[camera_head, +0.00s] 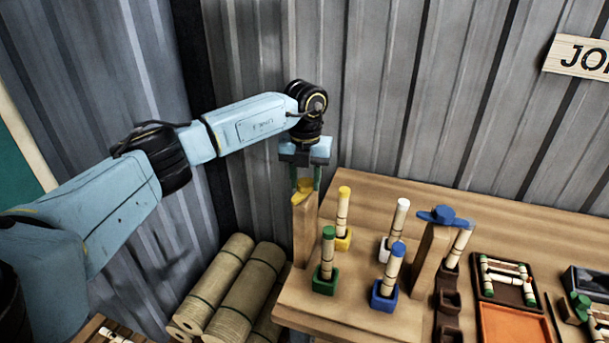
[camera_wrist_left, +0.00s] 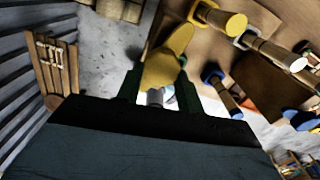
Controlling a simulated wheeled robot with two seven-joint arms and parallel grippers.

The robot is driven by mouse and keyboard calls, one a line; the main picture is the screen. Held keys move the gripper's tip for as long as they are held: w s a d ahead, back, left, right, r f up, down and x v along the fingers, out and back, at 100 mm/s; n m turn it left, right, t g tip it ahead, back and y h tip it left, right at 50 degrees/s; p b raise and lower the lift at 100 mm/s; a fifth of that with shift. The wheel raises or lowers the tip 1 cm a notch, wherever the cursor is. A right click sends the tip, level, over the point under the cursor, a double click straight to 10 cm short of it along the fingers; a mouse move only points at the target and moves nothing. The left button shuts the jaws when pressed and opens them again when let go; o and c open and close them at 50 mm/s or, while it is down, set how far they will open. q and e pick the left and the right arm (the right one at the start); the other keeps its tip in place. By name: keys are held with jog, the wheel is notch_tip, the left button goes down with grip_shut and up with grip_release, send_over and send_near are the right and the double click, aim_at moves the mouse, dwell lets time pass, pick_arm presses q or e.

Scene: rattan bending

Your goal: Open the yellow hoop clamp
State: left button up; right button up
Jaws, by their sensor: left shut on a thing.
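The yellow hoop clamp (camera_head: 304,187) sits on top of a wooden post (camera_head: 305,230) at the left end of the workbench. My left gripper (camera_head: 305,181) points down over the post, with its green fingers on either side of the yellow part. In the left wrist view, the yellow clamp's rounded lever (camera_wrist_left: 172,55) extends away from between the fingers of my left gripper (camera_wrist_left: 159,88), which is shut on it. The clamp's hinge and lower side are partly hidden by the fingers. My right gripper does not show.
Rattan pieces stand in yellow (camera_head: 343,220), green (camera_head: 327,262), white (camera_head: 398,232) and blue (camera_head: 389,278) holders close right of the post. A blue clamp (camera_head: 443,216) tops another post. Rattan rolls (camera_head: 238,285) lie left of the bench (camera_head: 350,325). A corrugated wall (camera_head: 420,90) is behind.

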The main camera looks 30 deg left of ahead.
aim_at(307, 183)
pick_arm(q)
jog(key=shift+w+r+n+p, duration=0.1)
jog(key=shift+n+p, duration=0.2)
jog(key=shift+n, duration=1)
jog(key=o, duration=1)
notch_tip(307, 183, up, 13)
jog(key=b, duration=0.2)
jog(key=shift+r, duration=0.15)
jog(key=shift+d, duration=0.1)
